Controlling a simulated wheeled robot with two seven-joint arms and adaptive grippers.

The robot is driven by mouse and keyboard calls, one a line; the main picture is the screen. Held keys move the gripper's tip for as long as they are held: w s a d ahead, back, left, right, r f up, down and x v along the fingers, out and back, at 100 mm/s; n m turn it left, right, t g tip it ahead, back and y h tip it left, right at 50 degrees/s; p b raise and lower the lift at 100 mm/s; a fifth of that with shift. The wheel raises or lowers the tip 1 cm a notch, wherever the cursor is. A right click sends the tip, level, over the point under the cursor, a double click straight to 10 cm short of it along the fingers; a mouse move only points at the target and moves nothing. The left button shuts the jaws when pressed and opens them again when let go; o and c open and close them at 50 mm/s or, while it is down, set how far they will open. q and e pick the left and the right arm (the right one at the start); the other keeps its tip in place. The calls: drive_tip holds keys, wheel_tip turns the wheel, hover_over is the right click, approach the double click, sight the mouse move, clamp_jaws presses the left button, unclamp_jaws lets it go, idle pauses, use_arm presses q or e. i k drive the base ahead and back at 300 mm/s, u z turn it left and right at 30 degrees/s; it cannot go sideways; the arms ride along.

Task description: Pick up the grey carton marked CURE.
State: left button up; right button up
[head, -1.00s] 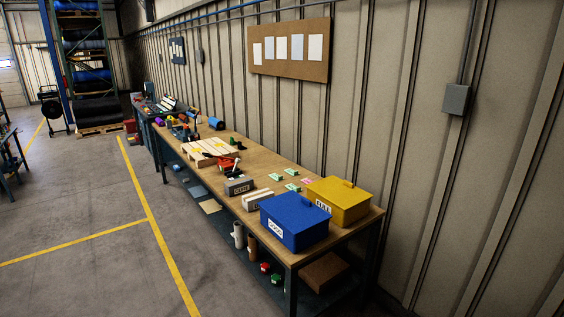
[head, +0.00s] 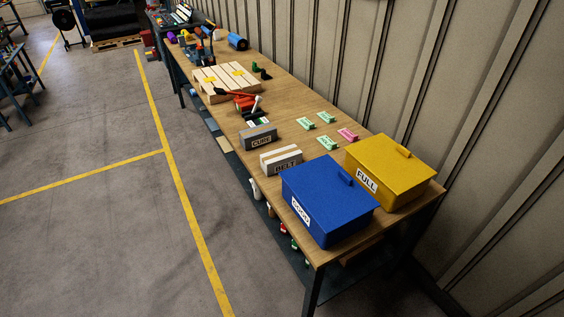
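The grey carton marked CURE (head: 258,138) stands on the wooden workbench (head: 310,95), close to its front edge, with its label facing me. A second, paler carton marked MELT (head: 281,160) stands just to its right and nearer to me, apart from it. Neither of my grippers shows in the head view.
A blue lidded box (head: 328,200) and a yellow box marked FULL (head: 390,170) stand at the bench's near end. Small green packets (head: 305,124) and a pink one (head: 347,134) lie behind the cartons. A slatted wooden pallet (head: 226,80) lies farther left. The floor in front is clear.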

sight(256, 136)
drive_tip(key=u, duration=1.35)
drive_tip(key=i, duration=4.6)
drive_tip(key=z, duration=3.95)
